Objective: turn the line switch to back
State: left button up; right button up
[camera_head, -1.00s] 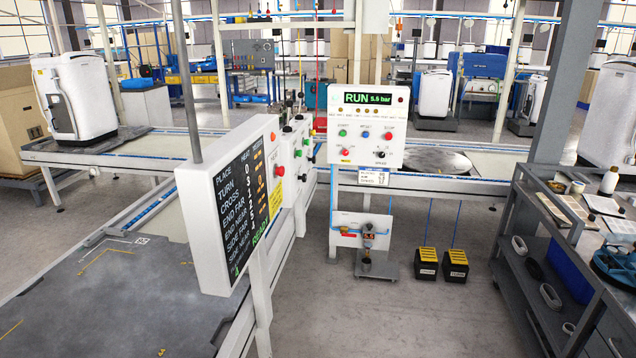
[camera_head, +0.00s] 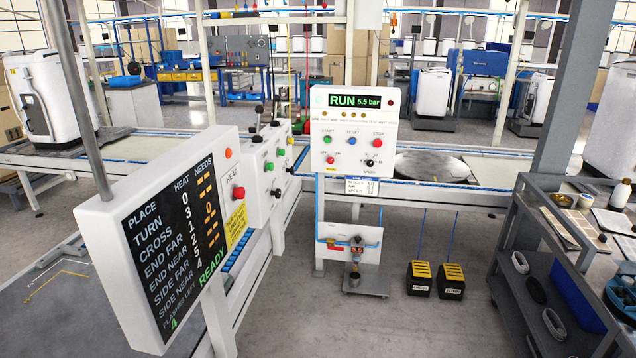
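A white control panel (camera_head: 354,112) stands in the middle, its green display reading RUN 5.5 bar. Below the display are a green button (camera_head: 328,139), a blue button (camera_head: 353,140) and a red button (camera_head: 378,142). Under these are a small red control (camera_head: 331,159) and a small dark knob (camera_head: 370,162). To its left, a white box (camera_head: 262,170) carries coloured buttons and black-knobbed levers (camera_head: 258,110). Which of these is the line switch I cannot tell, as the labels are too small to read. Neither of my grippers is in view.
A white-framed status board (camera_head: 168,230) stands close at the left, reading READY. Two black-and-yellow pedals (camera_head: 436,278) lie on the floor. A grey shelf cart (camera_head: 548,262) stands at the right. The floor between status board and cart is largely open.

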aim_at(277, 193)
jog(key=i+l+z, duration=0.1)
jog(key=i, duration=0.85)
jog(key=i+l, duration=0.1)
jog(key=i, duration=0.8)
jog(key=i+l+u, duration=0.1)
jog(key=i+u, duration=0.3)
jog(key=i+l+u, duration=0.15)
jog(key=u, duration=0.25)
jog(key=i+l+u, duration=0.25)
jog(key=u, duration=0.15)
jog(key=i+l+u, duration=0.25)
jog(key=u, duration=0.15)
jog(key=l, duration=0.1)
